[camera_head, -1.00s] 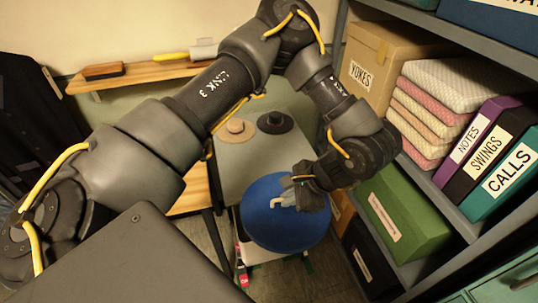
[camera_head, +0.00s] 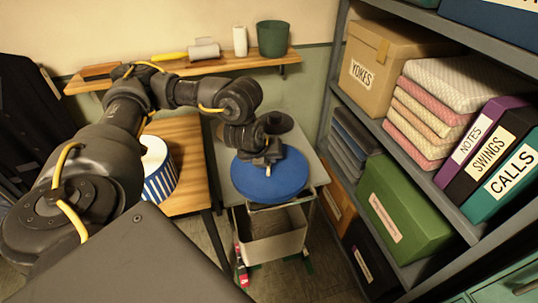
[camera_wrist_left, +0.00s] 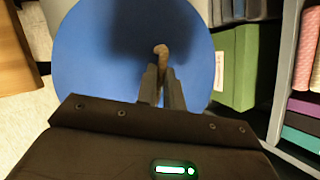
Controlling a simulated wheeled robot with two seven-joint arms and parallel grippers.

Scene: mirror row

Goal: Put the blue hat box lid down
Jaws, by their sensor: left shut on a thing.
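The blue hat box lid (camera_head: 285,186) is a round blue disc at the grey cart's top, over its front part. My left gripper (camera_head: 267,167) is above the lid's middle, shut on its small tan handle. In the left wrist view the lid (camera_wrist_left: 90,60) fills much of the picture, and the handle's tip shows beyond the fingers (camera_wrist_left: 161,82). I cannot tell whether the lid touches the cart top (camera_head: 308,159). A round box with blue and white stripes (camera_head: 161,184) stands on the wooden table to the left. My right gripper is not in view.
A dark hat (camera_head: 287,124) sits on the cart behind the lid, partly covered by my arm. A shelf unit with a green box (camera_head: 405,212) and binders stands close on the right. A wall shelf (camera_head: 215,66) holds a green pot (camera_head: 272,39).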

